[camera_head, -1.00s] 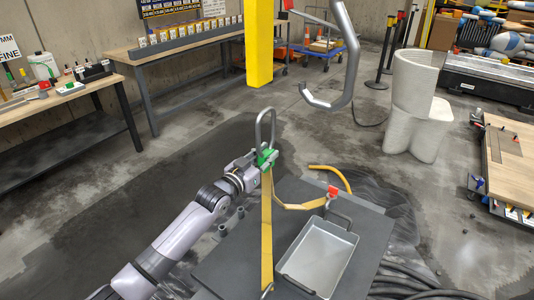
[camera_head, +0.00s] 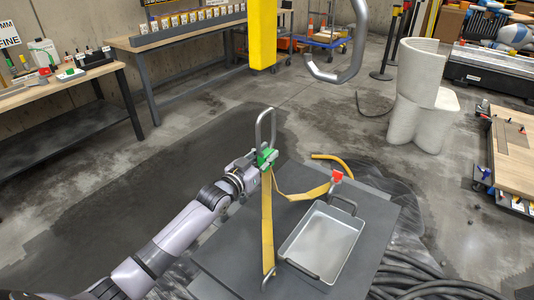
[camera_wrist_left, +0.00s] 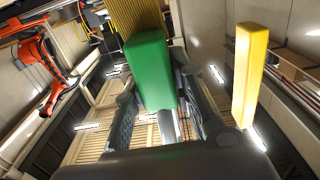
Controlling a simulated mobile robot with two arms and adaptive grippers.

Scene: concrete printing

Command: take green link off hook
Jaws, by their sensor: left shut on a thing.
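The green link (camera_head: 266,158) is a small green block with a grey metal loop (camera_head: 272,122) standing up from it. A yellow strap (camera_head: 267,225) hangs below it towards the grey platform (camera_head: 225,262). My left gripper (camera_head: 257,164) is shut on the green link. The link also shows large between the dark fingers in the left wrist view (camera_wrist_left: 150,70). The grey hook (camera_head: 357,45) hangs at the upper right in the head view. The loop stands apart from it in the picture, to its lower left. My right gripper is not in view.
A grey metal tray (camera_head: 322,243) lies on the platform, with a red piece (camera_head: 337,176) on the strap's other branch beside it. Dark hoses (camera_head: 420,283) lie at the lower right. A yellow pillar (camera_head: 262,35) and a workbench (camera_head: 165,42) stand behind. Floor in between is clear.

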